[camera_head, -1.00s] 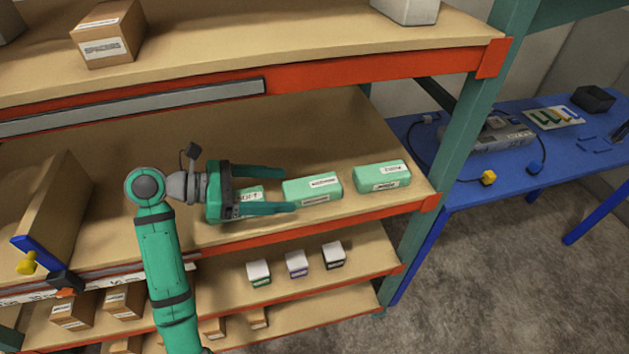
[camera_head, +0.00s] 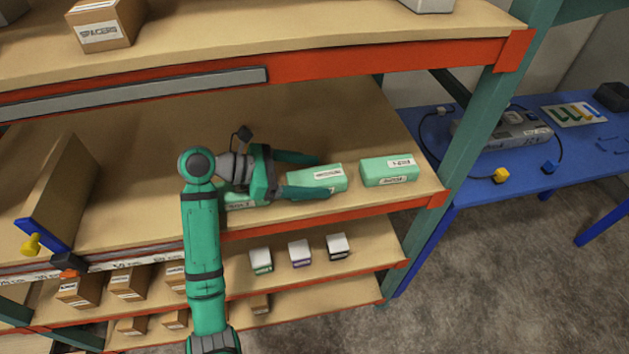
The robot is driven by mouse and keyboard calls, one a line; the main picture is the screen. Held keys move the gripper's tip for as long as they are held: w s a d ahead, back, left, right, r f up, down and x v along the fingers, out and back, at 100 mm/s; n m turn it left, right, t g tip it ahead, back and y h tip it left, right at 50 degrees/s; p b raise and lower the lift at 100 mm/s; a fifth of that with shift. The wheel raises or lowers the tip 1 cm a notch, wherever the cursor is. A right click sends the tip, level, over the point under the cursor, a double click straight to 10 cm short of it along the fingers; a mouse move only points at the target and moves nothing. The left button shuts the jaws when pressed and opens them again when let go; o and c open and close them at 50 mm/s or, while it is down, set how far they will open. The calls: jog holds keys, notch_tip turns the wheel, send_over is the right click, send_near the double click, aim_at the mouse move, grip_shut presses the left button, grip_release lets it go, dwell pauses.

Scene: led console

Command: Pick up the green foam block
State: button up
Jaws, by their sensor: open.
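Several green blocks with white labels stand in a row on the middle shelf (camera_head: 140,205). The right block (camera_head: 388,172) stands free near the shelf's right end. The middle block (camera_head: 318,178) is just left of it, partly covered by my gripper's near finger. The left block (camera_head: 240,201) is mostly hidden behind my gripper and arm. My gripper (camera_head: 312,175) is open, its fingers pointing right, at the left part of the middle block. I cannot tell whether a finger touches it. The label words are too small to read surely.
The upper shelf's orange beam (camera_head: 400,66) runs above my gripper. A teal post (camera_head: 470,150) bounds the shelf on the right. A tilted wooden board (camera_head: 62,190) stands at left. Small white-topped boxes (camera_head: 300,252) sit on the shelf below. A blue table (camera_head: 440,165) stands beyond the post.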

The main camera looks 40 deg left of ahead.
jog(key=x, duration=0.2)
jog(key=shift+w+d, duration=0.15)
jog(key=shift+w, duration=0.15)
jog(key=shift+c, duration=0.5)
jog(key=c, duration=1)
